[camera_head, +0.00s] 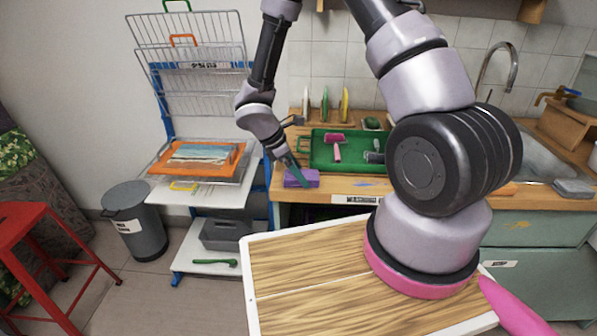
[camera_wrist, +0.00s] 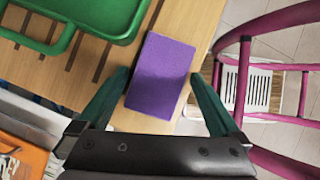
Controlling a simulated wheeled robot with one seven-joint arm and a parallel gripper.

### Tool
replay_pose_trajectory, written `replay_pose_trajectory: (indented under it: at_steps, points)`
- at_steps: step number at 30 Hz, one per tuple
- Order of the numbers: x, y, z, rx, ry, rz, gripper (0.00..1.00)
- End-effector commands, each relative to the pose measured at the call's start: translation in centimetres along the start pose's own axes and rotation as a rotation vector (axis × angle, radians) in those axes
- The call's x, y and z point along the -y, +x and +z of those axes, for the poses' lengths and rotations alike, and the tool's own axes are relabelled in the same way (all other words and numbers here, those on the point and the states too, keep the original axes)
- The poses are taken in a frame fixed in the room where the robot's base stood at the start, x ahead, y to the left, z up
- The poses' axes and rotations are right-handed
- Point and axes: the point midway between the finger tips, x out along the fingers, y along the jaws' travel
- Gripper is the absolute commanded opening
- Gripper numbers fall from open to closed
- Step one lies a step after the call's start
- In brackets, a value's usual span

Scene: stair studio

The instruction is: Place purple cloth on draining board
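The purple cloth (camera_head: 300,179) is a flat, folded block on the wooden counter's front left corner. It fills the middle of the wrist view (camera_wrist: 163,72). My gripper (camera_head: 298,172) reaches down at the cloth from the left. In the wrist view its teal fingers (camera_wrist: 159,80) are spread wide, one on each side of the cloth, with gaps between. Nothing is held. I cannot pick out the draining board for certain; dark grooves show in the wood beside the green tray in the wrist view.
A green tray (camera_head: 320,152) with a pink-handled tool (camera_head: 336,148) lies behind the cloth. The sink (camera_head: 540,158) is far right. A drying rack (camera_head: 195,85) stands left, with a grey bin (camera_head: 135,222) and red stool (camera_head: 25,225) on the floor.

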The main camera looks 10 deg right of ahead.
Motion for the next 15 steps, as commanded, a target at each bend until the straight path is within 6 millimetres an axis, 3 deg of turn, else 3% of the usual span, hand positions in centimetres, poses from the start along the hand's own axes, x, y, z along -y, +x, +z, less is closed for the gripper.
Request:
replay_pose_trajectory:
  at_steps: [7, 15]
  points:
    - [-0.1, -1.3, 0.1, -0.001, 0.000, 0.004, 1.00]
    - [-0.1, -7.0, 0.1, -0.003, 0.001, 0.005, 1.00]
